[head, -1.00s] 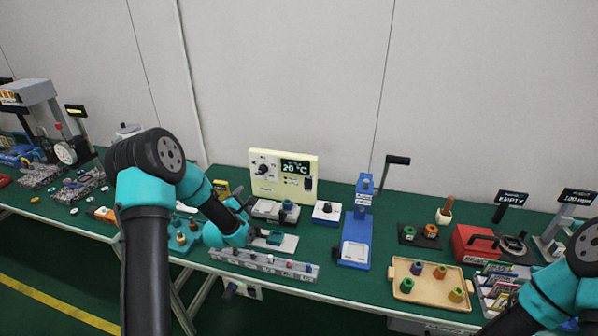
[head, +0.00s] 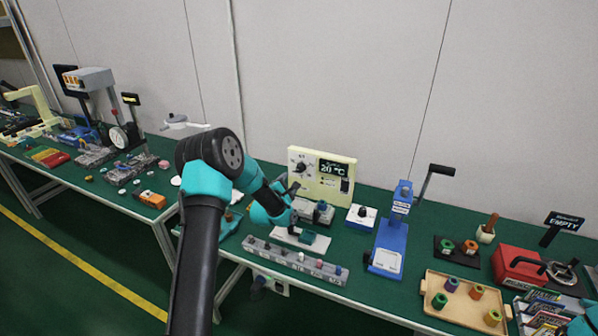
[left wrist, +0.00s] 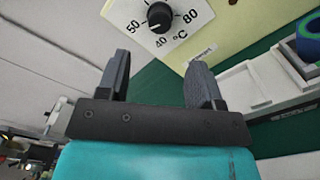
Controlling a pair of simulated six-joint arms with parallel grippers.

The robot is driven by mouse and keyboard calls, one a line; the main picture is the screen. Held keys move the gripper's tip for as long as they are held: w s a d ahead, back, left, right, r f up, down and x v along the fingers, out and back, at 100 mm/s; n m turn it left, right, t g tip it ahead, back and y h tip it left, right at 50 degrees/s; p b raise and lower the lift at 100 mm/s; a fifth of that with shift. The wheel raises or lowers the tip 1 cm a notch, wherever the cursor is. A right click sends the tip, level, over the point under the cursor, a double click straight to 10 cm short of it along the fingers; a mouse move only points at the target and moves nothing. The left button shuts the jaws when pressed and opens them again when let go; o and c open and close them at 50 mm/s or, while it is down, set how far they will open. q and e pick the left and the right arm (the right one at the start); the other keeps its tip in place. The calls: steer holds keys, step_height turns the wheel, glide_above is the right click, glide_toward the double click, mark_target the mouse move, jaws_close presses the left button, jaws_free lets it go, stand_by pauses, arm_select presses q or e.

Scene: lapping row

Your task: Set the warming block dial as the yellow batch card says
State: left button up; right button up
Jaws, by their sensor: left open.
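A cream panel (head: 333,193) with a black dial (head: 299,168) and a dark display (head: 332,169) reading about 20 °C stands at the back of the green table. In the left wrist view the dial (left wrist: 160,15) is at the top, on a white scale showing 50, 40 and 80 °C; its light mark seems to point down near 40. My left gripper (head: 288,192) is in front of the panel's left side. In the left wrist view its fingers (left wrist: 158,68) are apart and empty, below the dial and not touching it. No yellow card is clearly visible.
A grey block unit (head: 322,214) stands before the panel, with a grey strip of pegs (head: 295,258) nearer the edge. A small white dial box (head: 362,215) and a blue lever press (head: 388,250) stand to the right. A wooden tray (head: 450,312) holds coloured spools.

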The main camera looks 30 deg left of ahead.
mark_target(299, 170)
arm_select(q)
steer(key=w, duration=0.7)
steer(key=w+a, duration=0.1)
steer(key=w, duration=0.2)
steer(key=shift+w, duration=0.15)
steer(key=shift+c, duration=0.4)
steer(key=c, duration=0.8)
steer(key=shift+c, duration=0.2)
steer(key=shift+m, duration=0.5)
steer(key=m, duration=0.5)
steer(key=shift+m, duration=0.4)
steer(key=o, duration=0.9)
